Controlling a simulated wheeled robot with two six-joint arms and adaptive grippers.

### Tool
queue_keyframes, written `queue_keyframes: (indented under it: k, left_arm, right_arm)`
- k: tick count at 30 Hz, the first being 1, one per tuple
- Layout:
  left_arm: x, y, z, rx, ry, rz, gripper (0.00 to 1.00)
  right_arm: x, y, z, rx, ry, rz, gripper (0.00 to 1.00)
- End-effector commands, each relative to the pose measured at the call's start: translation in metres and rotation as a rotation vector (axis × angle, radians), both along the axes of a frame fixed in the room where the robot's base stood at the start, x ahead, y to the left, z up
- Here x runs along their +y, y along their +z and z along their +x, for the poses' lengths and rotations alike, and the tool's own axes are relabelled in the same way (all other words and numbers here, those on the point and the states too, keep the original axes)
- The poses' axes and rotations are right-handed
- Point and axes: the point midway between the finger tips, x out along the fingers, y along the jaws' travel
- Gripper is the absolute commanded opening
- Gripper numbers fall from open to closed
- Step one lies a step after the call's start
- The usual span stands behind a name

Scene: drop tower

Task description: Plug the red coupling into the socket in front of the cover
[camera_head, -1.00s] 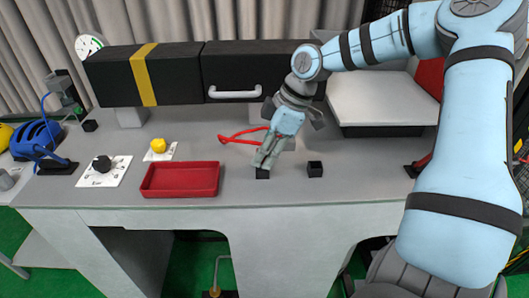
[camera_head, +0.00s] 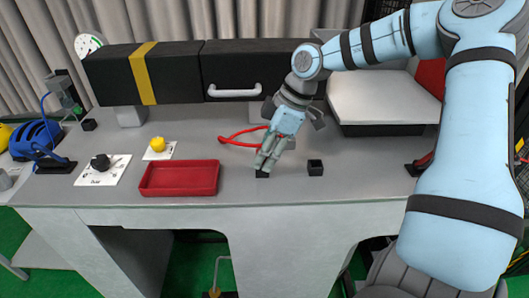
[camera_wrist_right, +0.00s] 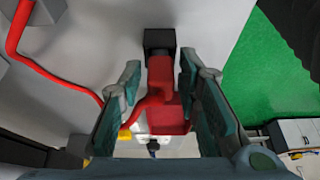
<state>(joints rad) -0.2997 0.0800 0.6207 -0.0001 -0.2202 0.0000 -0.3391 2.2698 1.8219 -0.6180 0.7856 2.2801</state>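The red coupling (camera_wrist_right: 160,77) stands between the fingers of my right gripper in the right wrist view, its far end meeting a black socket (camera_wrist_right: 159,40). I cannot tell how deep it sits. A gap shows beside the coupling at the left finger, so my right gripper (camera_wrist_right: 160,69) looks open around it. In the head view the right gripper (camera_head: 264,166) points down at the left one of two small black sockets (camera_head: 262,174), its fingers hiding the coupling. The red cable (camera_head: 240,136) loops behind. The other socket (camera_head: 315,167) stands empty-handed to the right. My left gripper is out of view.
A long black cover with a white handle (camera_head: 232,91) stands behind. A red tray (camera_head: 180,179) lies left of the gripper, with a yellow knob (camera_head: 157,143) and a black dial (camera_head: 101,162) beyond. A white raised plate (camera_head: 385,99) is at right. The table's front edge is close.

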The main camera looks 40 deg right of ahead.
Motion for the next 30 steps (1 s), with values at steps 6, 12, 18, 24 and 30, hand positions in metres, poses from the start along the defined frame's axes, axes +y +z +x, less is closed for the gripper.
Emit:
queue_keyframes:
  k: [6,12,18,24,30]
  left_arm:
    - [0.000,0.000,0.000,0.000,0.000,0.000,0.40]
    - [0.001,0.000,-0.001,0.002,0.000,0.001,0.40]
    - [0.001,0.000,-0.001,0.001,0.000,0.001,0.40]
    - [0.000,0.000,-0.001,0.001,0.000,0.000,0.40]
    - [0.000,0.000,0.000,0.001,0.000,0.000,0.40]
  right_arm:
    - [0.000,0.000,0.000,0.000,0.000,0.000,0.41]
    - [-0.002,0.008,-0.001,-0.003,0.000,0.000,0.41]
    - [-0.017,0.053,-0.013,-0.007,-0.002,0.000,0.41]
    - [-0.032,0.098,-0.025,-0.003,-0.002,-0.001,0.41]
    - [-0.036,0.111,-0.030,0.000,0.000,0.000,0.41]
